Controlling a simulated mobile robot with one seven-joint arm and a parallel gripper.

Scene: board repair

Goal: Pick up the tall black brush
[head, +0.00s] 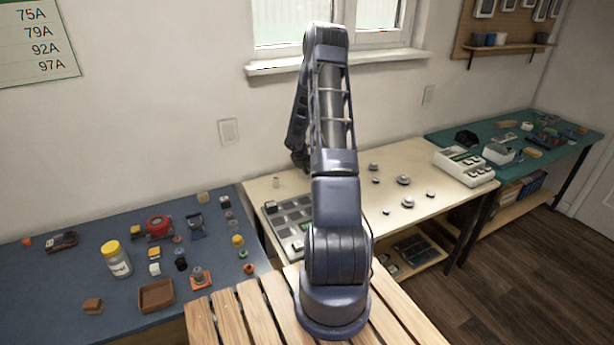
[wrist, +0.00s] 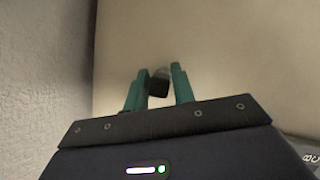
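In the wrist view a small dark object (wrist: 158,86) shows between the tips of my gripper's two teal fingers (wrist: 158,84). It may be the black brush, seen nearly end-on, but its full length is hidden. The fingers stand apart with the object between them, close to the left finger. I cannot tell whether they press on it. In the head view my gripper (head: 299,160) is low over the left back part of the cream table, partly hidden by my arm. No tall black brush shows clearly there.
The cream table (head: 410,170) bears a grey compartment tray (head: 285,228), a small pale cylinder (head: 276,181) and several round metal parts. The wall is close behind. A blue table (head: 60,290) with a jar (head: 116,260) stands left, a green table (head: 455,135) right.

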